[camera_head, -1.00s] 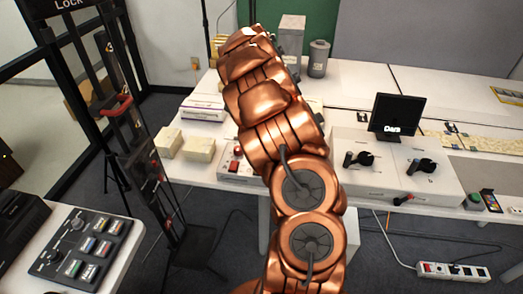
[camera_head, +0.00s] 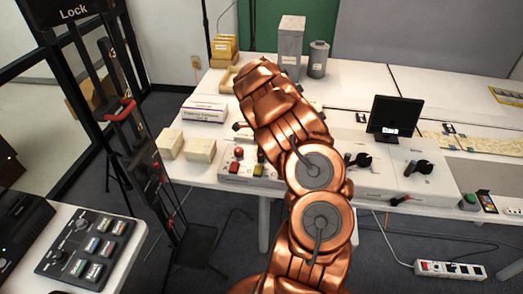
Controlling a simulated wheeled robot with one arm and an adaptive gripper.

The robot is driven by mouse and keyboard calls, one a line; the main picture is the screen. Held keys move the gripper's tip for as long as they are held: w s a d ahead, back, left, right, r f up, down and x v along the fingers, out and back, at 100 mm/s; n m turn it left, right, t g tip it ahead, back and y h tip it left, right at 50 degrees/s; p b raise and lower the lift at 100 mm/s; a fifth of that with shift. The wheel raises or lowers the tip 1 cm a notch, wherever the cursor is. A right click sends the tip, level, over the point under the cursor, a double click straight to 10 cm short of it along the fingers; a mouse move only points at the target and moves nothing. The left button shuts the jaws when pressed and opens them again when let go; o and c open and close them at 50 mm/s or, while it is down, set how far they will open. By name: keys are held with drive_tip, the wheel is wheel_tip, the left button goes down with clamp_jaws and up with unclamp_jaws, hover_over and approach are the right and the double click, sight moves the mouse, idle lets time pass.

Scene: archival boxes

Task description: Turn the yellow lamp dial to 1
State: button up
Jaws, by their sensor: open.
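I cannot make out for sure which control is the yellow lamp dial. A white panel on the long table carries a left black dial (camera_head: 360,160) and a right black dial (camera_head: 418,167), and their markings are too small to read. A small black screen (camera_head: 396,115) stands behind them. My arm rises through the middle of the view and hides part of the table. My gripper cannot be made out behind it.
Two cream blocks (camera_head: 200,150) and a white box (camera_head: 204,112) lie on the table's left part. A console with knobs (camera_head: 88,246) is at lower left. A black stand (camera_head: 122,108) rises beside the table. A power strip (camera_head: 450,270) lies on the floor.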

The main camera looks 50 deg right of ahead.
drive_tip(key=shift+f, duration=0.15)
drive_tip(key=c, duration=1.1)
drive_tip(key=shift+c, duration=0.2)
